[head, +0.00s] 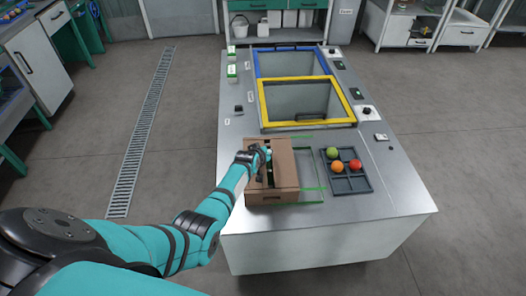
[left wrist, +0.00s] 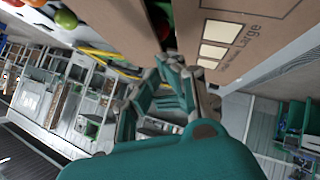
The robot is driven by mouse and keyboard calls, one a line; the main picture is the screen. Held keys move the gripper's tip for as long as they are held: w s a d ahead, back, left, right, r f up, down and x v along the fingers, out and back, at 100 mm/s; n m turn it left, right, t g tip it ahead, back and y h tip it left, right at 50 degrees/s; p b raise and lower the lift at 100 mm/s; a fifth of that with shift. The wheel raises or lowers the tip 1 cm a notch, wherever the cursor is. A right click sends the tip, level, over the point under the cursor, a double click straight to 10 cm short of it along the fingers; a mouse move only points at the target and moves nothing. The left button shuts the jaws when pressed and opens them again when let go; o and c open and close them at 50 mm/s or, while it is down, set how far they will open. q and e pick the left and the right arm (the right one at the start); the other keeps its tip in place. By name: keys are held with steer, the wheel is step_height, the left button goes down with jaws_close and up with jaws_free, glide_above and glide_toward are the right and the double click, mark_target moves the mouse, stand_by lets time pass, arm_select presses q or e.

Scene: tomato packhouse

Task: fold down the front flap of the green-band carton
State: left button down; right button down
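A brown cardboard carton (head: 284,178) stands at the near left of the steel bench, with a dark gap along its top. In the left wrist view a carton panel (left wrist: 264,22) shows pale squares and the word "Large". I see no green band on it clearly. My left gripper (head: 264,153) is at the carton's top, over the dark gap. In the left wrist view its fingertips (left wrist: 182,68) are close by the carton's panels; whether they touch, or stand apart, is unclear. The front flap's position cannot be told. My right gripper is out of view.
A dark divided tray (head: 356,184) right of the carton holds green, orange and red tomatoes. Green marks outline a bench patch between them. Behind are yellow-rimmed (head: 262,104) and blue-rimmed (head: 257,65) openings. Small devices line the bench sides. The near right bench top is clear.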

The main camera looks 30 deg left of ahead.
arm_select(q)
steer(key=s+d+r+p, duration=0.3)
steer(key=s+r+p, duration=0.2)
steer(key=r, duration=0.6)
steer(key=shift+s+d, duration=0.4)
steer(key=shift+s, duration=0.1)
steer(key=shift+s, duration=0.1)
